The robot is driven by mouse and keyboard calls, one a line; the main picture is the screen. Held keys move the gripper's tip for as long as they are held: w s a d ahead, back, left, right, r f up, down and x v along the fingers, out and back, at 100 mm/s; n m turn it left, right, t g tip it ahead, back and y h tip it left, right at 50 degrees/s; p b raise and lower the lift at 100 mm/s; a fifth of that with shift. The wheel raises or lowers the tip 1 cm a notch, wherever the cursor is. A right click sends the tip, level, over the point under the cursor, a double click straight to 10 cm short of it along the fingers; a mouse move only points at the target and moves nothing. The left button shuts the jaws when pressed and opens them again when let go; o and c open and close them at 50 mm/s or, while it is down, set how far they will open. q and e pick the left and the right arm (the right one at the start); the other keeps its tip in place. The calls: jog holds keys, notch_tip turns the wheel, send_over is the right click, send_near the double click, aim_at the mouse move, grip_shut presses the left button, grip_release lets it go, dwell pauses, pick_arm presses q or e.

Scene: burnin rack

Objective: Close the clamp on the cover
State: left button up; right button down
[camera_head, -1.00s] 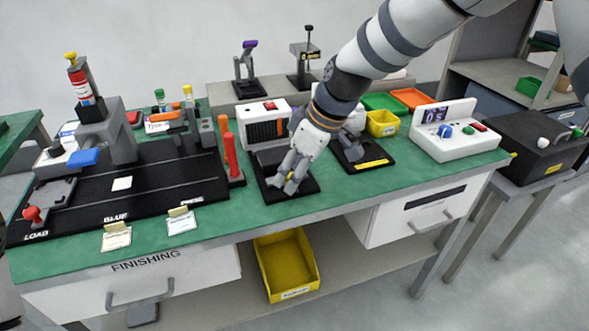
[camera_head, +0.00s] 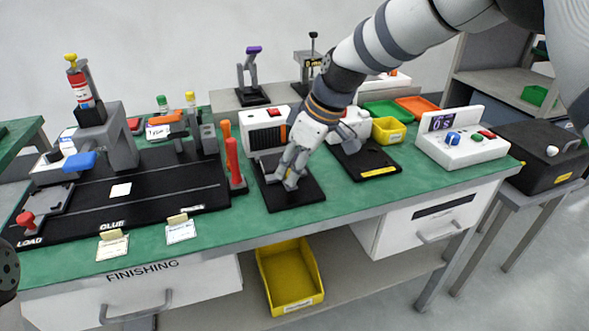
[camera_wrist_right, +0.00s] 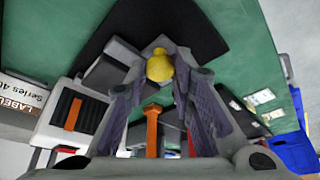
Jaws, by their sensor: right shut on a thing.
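My right gripper (camera_head: 287,183) is low over the black base plate (camera_head: 303,197) in front of the white unit with an orange-and-black grille (camera_head: 265,137). In the right wrist view its two fingers (camera_wrist_right: 160,85) are closed about a yellow knob (camera_wrist_right: 159,66), which shows between the fingertips. The knob appears to be the clamp handle's end. The fingers hide most of the clamp and cover in the head view, so the clamp's angle cannot be told.
Upright red (camera_head: 234,160) and orange handles stand close left of the plate. A second black plate (camera_head: 372,165) with a white device lies to the right. Bare green bench (camera_head: 250,222) lies in front.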

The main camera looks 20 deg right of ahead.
jog(key=c, duration=1.6)
grip_release()
jog(key=shift+w, duration=0.2)
jog(key=shift+c, duration=0.2)
jog(key=shift+o, duration=1.4)
jog(key=shift+w+f, duration=0.1)
jog(key=shift+w, duration=0.05)
jog(key=v, duration=1.2)
